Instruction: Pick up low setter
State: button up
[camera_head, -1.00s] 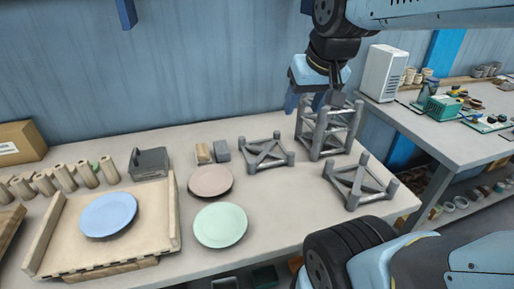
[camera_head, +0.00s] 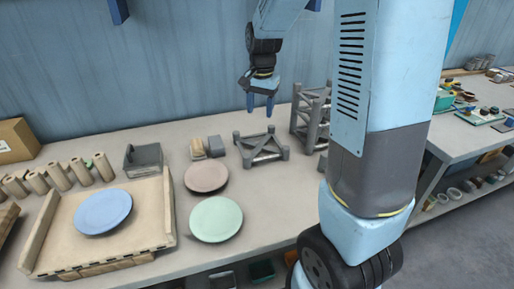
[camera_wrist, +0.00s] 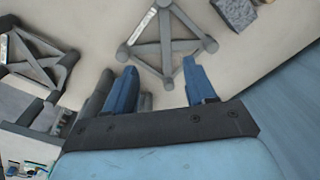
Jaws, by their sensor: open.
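A low setter (camera_head: 262,150), a grey frame with short corner posts and crossing bars, stands on the bench right of the plates. It also shows in the wrist view (camera_wrist: 166,47). My gripper (camera_head: 260,108) is open, with two blue fingers pointing down above this setter, apart from it. In the wrist view the fingers (camera_wrist: 160,68) have nothing between them but a view of the setter's near corner. A second low setter (camera_head: 322,164) is mostly hidden behind my arm.
A tall grey setter (camera_head: 299,118) stands just right of the low one. Pink (camera_head: 206,177) and green (camera_head: 216,219) plates lie to the left, with a blue plate (camera_head: 103,211) on a wooden board (camera_head: 151,205). Small blocks (camera_head: 214,144) sit behind the pink plate.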

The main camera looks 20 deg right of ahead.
jog(key=m, duration=0.1)
send_near(256, 150)
jog(key=f, duration=0.3)
jog(key=shift+w+f+g, duration=0.25)
jog(key=shift+g, duration=0.05)
jog(key=shift+a+f, duration=0.15)
jog(key=shift+f, duration=2.45)
jog(key=shift+c, duration=0.4)
grip_shut()
